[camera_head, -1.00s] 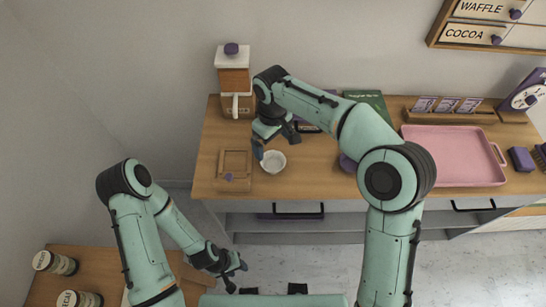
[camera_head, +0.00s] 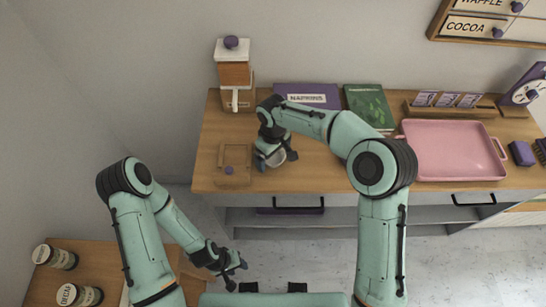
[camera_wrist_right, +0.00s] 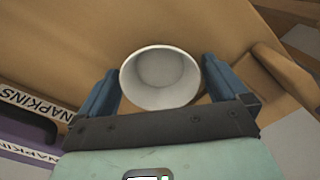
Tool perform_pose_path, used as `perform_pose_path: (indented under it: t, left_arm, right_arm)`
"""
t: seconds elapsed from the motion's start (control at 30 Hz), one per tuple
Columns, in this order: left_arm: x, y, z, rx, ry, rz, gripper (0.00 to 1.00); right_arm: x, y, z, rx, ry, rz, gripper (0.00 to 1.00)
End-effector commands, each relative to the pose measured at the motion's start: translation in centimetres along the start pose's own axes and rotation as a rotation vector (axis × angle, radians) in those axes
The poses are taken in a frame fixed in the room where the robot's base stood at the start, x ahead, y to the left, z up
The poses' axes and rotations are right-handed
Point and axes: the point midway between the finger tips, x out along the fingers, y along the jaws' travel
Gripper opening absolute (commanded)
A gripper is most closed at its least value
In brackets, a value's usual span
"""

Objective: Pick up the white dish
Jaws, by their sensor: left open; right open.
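The white dish (camera_wrist_right: 160,78) is a small round bowl, and in the right wrist view it lies between the two fingers of my right gripper (camera_wrist_right: 160,88). In the head view the dish (camera_head: 275,158) is mostly hidden under my right gripper (camera_head: 276,160), on the wooden counter (camera_head: 310,165). The right fingers are open on either side of the dish; small gaps seem to show beside it. My left gripper (camera_head: 236,271) is open and empty, low at the left, away from the counter.
Behind are a dispenser (camera_head: 235,75), a purple napkins box (camera_head: 308,95) and a green book (camera_head: 369,105). A pink tray (camera_head: 453,150) lies at the right.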

Motion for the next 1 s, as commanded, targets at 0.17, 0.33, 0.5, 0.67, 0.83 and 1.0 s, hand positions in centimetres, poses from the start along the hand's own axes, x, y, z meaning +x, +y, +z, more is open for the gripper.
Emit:
perform_pose_path:
  t: [0.17, 0.33, 0.5, 0.67, 0.83, 1.0]
  left_arm:
    - [0.0, 0.0, 0.0, 0.0, 0.0, 0.0, 0.43]
    - [0.0, 0.0, 0.0, 0.0, 0.0, 0.0, 0.43]
    - [0.0, 0.0, 0.0, 0.0, 0.0, 0.0, 0.43]
    - [-0.2, 0.1, -0.1, 0.001, 0.002, 0.001, 0.43]
    - [-0.7, 0.4, -0.4, 0.002, 0.006, 0.002, 0.43]
    - [-1.6, 1.0, -1.1, 0.005, 0.015, 0.005, 0.43]
  right_arm:
    - [-0.1, 0.0, 0.0, 0.0, 0.001, 0.0, 0.71]
    - [-0.1, 0.0, 0.0, 0.0, 0.001, 0.0, 0.55]
    - [-0.2, 0.0, -0.1, 0.0, 0.002, 0.001, 0.55]
    - [-1.8, 0.1, -0.1, 0.001, 0.005, 0.003, 0.55]
    - [-5.8, 0.1, -0.2, 0.0, 0.007, 0.004, 0.55]
    - [-11.0, 0.1, -0.2, 0.0, 0.008, 0.004, 0.55]
